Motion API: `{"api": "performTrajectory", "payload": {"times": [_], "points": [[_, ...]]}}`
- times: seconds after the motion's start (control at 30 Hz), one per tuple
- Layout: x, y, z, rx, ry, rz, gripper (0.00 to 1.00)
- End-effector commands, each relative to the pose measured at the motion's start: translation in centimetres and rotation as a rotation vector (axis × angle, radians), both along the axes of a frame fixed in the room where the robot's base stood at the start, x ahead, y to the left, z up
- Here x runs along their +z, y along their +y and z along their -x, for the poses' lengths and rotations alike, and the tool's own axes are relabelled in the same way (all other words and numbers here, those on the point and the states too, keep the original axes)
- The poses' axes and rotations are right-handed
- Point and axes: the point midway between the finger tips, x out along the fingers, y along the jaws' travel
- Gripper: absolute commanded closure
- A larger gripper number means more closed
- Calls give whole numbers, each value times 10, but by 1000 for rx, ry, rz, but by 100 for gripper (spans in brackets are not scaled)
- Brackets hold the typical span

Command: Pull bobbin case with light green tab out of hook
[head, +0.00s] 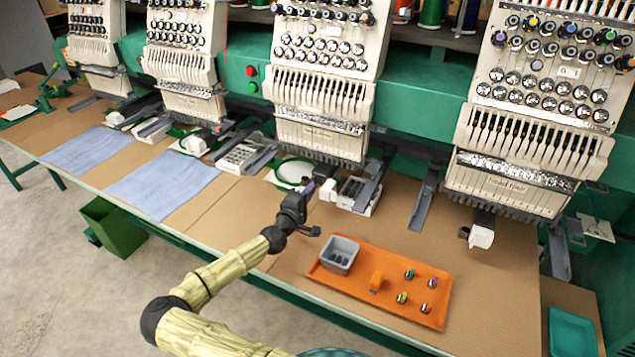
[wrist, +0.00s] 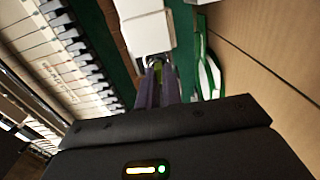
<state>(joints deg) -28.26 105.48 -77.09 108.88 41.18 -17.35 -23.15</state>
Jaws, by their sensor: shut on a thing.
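My gripper (head: 310,187) is at the white hook arm (head: 328,189) under the third machine head from the left. In the wrist view, my gripper's two dark purple fingers (wrist: 157,82) are closed on a light green tab (wrist: 158,70). The bobbin case (wrist: 155,59) shows as a small metallic edge just beyond the tab. It sits at the end of the white arm (wrist: 143,32) that houses the hook. How deep the case sits in the hook is hidden. In the head view, my gripper hides the tab and case.
A green-and-white hoop (head: 293,173) is close behind my gripper. Another white hook arm (head: 481,232) is at right.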

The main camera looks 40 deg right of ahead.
Motion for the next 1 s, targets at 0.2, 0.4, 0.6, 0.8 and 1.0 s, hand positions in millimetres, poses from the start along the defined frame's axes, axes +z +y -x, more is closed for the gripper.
{"api": "performTrajectory", "payload": {"times": [0.2,0.4,0.6,0.8,1.0], "points": [[0,3,2,-1,0,0,100],[1,4,2,0,0,0,100],[7,16,6,0,0,0,100],[14,29,12,1,1,0,100],[20,40,16,0,1,-1,100]]}}
